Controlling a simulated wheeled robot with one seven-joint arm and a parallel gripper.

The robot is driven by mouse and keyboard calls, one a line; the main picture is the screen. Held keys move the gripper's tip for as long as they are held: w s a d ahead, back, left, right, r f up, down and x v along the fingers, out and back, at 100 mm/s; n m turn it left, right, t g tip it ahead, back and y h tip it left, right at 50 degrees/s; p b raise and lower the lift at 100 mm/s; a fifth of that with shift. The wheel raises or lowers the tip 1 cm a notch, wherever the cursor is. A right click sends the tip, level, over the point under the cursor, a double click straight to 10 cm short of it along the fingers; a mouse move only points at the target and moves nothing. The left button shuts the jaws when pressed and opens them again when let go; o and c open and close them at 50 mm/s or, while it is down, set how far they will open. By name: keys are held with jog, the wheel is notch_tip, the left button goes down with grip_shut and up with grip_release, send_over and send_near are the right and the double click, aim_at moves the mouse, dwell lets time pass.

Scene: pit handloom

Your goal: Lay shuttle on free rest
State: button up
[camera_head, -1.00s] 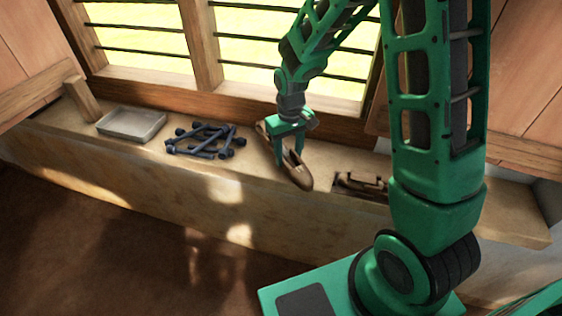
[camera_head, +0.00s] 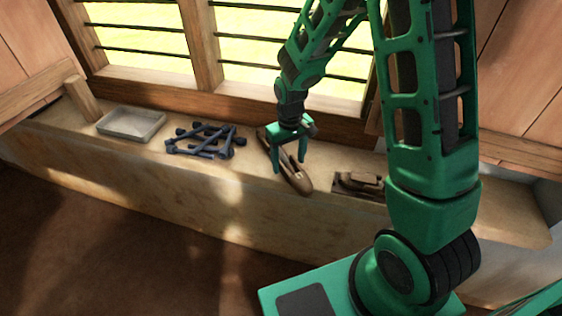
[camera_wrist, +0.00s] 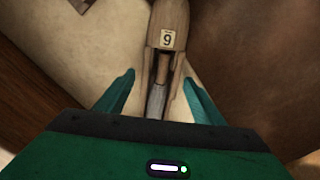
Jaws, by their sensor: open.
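The shuttle (camera_head: 295,180) is a long brown wooden boat shape, lying slantwise on the ledge in the head view. In the wrist view the shuttle (camera_wrist: 172,18) runs up the middle and bears a small pale tag with a digit. My gripper (camera_head: 289,165) is open above the shuttle, one finger to each side. In the wrist view my gripper's (camera_wrist: 158,95) fingers are spread, with gaps to the shuttle. Whether a rest lies under the shuttle is hidden.
The pale ledge (camera_head: 95,150) runs below the barred window. A grey tray (camera_head: 131,124) and a dark blue rod frame (camera_head: 205,141) are on it to the left. A dark brown item (camera_head: 358,184) lies close to the right of the shuttle.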

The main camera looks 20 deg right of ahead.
notch_tip(320, 180, up, 12)
dwell(0.5)
